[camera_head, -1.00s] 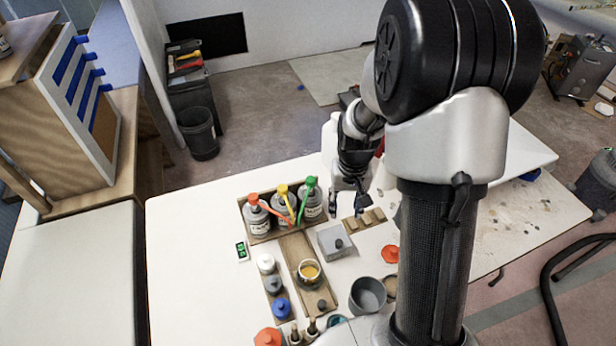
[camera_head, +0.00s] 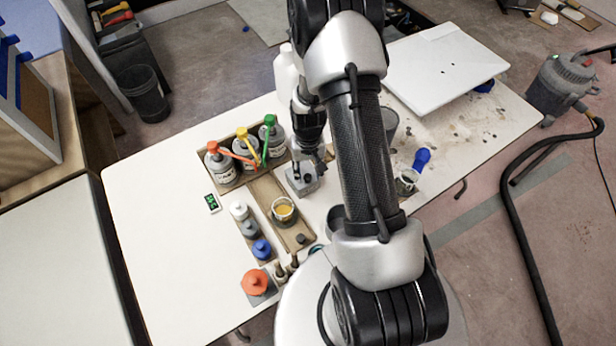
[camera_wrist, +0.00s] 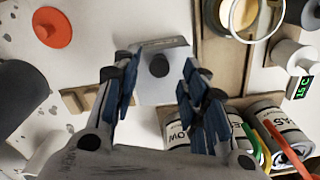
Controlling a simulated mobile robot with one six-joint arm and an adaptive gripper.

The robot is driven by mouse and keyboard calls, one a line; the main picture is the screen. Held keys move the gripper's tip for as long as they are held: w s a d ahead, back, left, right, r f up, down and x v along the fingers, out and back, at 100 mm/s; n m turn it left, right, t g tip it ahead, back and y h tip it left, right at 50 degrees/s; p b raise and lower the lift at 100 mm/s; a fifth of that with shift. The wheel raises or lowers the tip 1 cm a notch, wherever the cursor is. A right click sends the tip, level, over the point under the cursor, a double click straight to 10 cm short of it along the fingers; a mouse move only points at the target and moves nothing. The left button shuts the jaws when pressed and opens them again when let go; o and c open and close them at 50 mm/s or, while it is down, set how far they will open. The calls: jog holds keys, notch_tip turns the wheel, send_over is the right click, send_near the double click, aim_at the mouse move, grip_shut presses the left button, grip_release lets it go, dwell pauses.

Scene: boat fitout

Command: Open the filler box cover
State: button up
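The filler box is a small grey square box (camera_head: 303,189) on the white table, right of the wooden strip. In the wrist view its pale cover (camera_wrist: 152,92) fills the space ahead of my gripper, with a dark round knob (camera_wrist: 159,65) on it. The cover appears to lie on the box. My gripper (camera_wrist: 158,72) is open, with one blue-padded finger on each side of the knob. A gap shows between each finger and the knob. In the head view my gripper (camera_head: 305,167) is right above the box and partly hides it.
Three bottles with red, yellow and green nozzles (camera_head: 244,152) stand in a wooden rack behind left. A cup of yellow liquid (camera_head: 284,210) stands in front left. White, grey and blue capped containers (camera_head: 261,248) line the left. A white jug (camera_head: 287,75) stands behind. The table's left part is clear.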

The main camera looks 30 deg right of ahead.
aim_at(308, 177)
jog(key=shift+f, duration=1.6)
grip_shut()
